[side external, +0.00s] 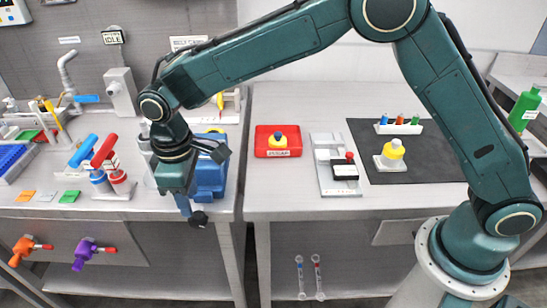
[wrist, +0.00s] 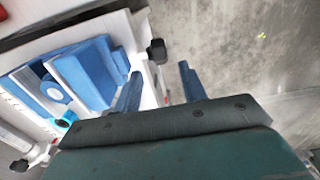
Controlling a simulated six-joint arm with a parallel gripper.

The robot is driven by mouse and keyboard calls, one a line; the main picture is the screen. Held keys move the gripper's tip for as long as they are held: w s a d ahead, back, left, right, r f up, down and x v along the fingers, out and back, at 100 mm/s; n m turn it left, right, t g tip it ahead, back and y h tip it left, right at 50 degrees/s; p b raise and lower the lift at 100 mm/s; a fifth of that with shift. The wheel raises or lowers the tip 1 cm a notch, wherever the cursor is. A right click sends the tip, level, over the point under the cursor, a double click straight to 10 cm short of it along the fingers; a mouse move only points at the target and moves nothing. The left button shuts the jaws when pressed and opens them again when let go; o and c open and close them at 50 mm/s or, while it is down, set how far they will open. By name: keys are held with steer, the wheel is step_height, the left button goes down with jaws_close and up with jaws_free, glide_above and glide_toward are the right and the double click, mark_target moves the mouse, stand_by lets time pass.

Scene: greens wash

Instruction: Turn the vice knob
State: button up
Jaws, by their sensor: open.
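The blue vice (side external: 211,180) stands at the front edge of the left table, partly hidden behind my gripper. Its black knob (side external: 199,219) sticks out past the table edge. In the wrist view the vice (wrist: 85,75) is at the left and the knob (wrist: 157,52) is at upper middle. My gripper (side external: 190,210) is open, pointing down close to the knob. In the wrist view its two blue fingers (wrist: 160,72) are apart, with the knob just beyond their tips, between them in the picture. I cannot tell whether they touch it.
Red-and-blue levers (side external: 98,160) stand left of the vice. Orange (side external: 24,249) and purple (side external: 87,252) valves are on the front panel below. A red tray (side external: 262,150) and a dark mat (side external: 440,172) lie on the right table. The floor side in front of the vice is clear.

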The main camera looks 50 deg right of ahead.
mark_target(195, 217)
steer(key=shift+f, duration=3.55)
jaws_close()
